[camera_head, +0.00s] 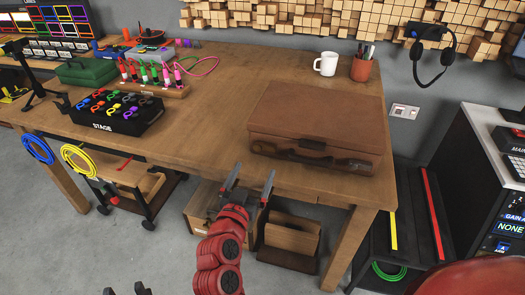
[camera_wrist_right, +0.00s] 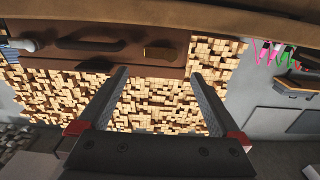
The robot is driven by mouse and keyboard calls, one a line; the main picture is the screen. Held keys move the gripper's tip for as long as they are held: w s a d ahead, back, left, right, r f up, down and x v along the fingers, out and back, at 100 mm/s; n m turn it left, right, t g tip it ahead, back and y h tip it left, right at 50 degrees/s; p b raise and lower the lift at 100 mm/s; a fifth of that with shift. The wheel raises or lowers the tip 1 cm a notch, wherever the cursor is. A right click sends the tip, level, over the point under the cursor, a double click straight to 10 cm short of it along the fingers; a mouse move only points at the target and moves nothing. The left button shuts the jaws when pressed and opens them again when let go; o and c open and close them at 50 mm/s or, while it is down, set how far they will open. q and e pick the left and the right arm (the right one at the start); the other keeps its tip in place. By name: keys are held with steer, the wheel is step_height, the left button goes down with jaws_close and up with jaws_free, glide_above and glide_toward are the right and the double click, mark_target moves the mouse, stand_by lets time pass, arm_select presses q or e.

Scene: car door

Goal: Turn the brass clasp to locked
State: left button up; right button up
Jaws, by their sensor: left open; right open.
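A brown case (camera_head: 315,110) lies shut near the table's right front edge. Its front carries a dark handle (camera_head: 312,145). In the right wrist view, the brass clasp (camera_wrist_right: 159,52) is a small gold plate on the case front beside the handle (camera_wrist_right: 92,45). Its exact turn is too small to tell. My right gripper (camera_head: 252,172) is open and empty, in front of the case's left front part, fingers pointing toward it. In the wrist view the clasp lies beyond and between the fingertips (camera_wrist_right: 158,74), apart from them. My left gripper (camera_head: 127,290) is open at the bottom edge.
A black STAGE box (camera_head: 115,118) sits further left. Open boxes (camera_head: 290,235) stand under the table.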

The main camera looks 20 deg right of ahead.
mark_target(264, 148)
steer(key=x, duration=0.9)
steer(key=c, duration=1.2)
